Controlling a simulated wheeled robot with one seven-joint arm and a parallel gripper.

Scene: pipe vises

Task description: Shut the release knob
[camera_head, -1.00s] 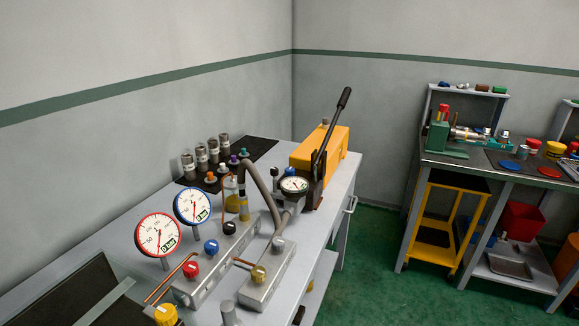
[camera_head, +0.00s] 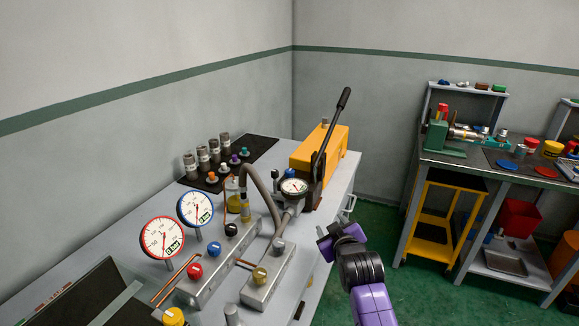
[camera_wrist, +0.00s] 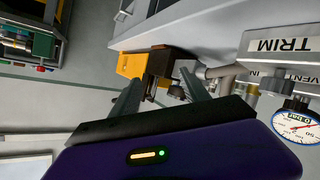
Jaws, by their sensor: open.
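The yellow hand pump (camera_head: 318,150) stands at the far end of the bench, with its black lever (camera_head: 331,130) raised and tilted. A small dark knob (camera_head: 276,175) sits beside its round gauge (camera_head: 294,186); I cannot tell for certain that it is the release knob. My gripper (camera_head: 322,241) is open and empty, off the bench's right edge and apart from the pump. In the wrist view the pump (camera_wrist: 142,66) shows upside down beyond my open fingers (camera_wrist: 162,80), and a small dark knob (camera_wrist: 178,91) shows between them.
Two valve blocks carry red (camera_head: 195,271), blue (camera_head: 214,248), black (camera_head: 231,229) and yellow (camera_head: 260,275) knobs. A grey hose (camera_head: 262,189) arches beside the pump. Red (camera_head: 162,238) and blue (camera_head: 195,208) gauges stand at left. Green floor (camera_head: 400,265) lies open right of the bench.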

